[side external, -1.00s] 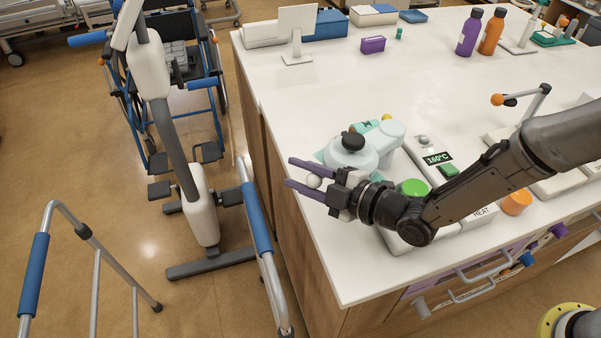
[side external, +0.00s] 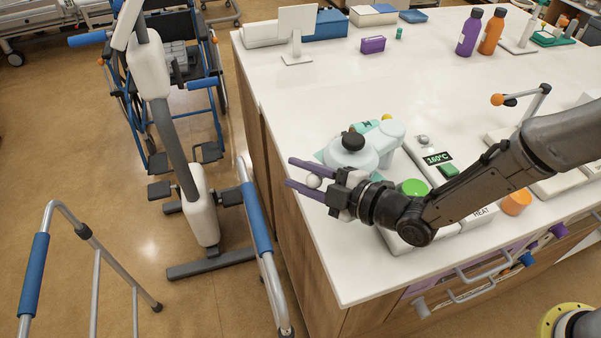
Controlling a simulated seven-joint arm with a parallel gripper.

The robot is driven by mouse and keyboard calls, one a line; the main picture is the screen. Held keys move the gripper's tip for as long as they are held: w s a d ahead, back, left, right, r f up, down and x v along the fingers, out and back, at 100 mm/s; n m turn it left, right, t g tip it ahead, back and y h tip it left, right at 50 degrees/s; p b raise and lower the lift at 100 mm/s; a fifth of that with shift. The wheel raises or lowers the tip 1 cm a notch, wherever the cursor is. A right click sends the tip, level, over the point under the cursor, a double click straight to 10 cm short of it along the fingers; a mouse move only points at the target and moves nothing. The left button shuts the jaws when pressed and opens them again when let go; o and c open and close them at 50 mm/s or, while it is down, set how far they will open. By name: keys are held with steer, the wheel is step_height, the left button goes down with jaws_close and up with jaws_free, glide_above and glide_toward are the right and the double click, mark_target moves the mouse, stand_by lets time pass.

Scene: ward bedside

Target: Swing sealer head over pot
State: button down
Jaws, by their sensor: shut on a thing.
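The sealer head (side external: 346,157) is a pale rounded housing with a black knob on top, near the left edge of the white counter. A light arm (side external: 385,138) reaches from it to the right. My gripper (side external: 304,174) has purple fingers pointing left, at the front left of the head. It is shut on a small white ball (side external: 314,181) between the fingers. The ball's link to the head is hidden by my gripper. I cannot make out a pot under the head.
A panel (side external: 437,159) reading 160°C stands right of the head, with a green cap (side external: 413,187) and an orange knob (side external: 516,202) nearby. An orange-tipped lever (side external: 504,100) stands further right. Bottles (side external: 469,32) stand at the back. The counter's middle is clear.

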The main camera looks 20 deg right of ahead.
steer(key=shift+s+d+n+g+y, duration=0.3)
steer(key=shift+s+n+y, duration=0.1)
steer(key=shift+s, duration=0.35)
steer(key=s+d+n+g+y, duration=0.5)
steer(key=s+d+n+g, duration=0.8)
steer(key=s+d+g, duration=0.2)
steer(key=shift+d+g, duration=0.7)
steer(key=shift+d, duration=0.65)
steer(key=c, duration=0.5)
jaws_free()
steer(key=shift+c, duration=0.2)
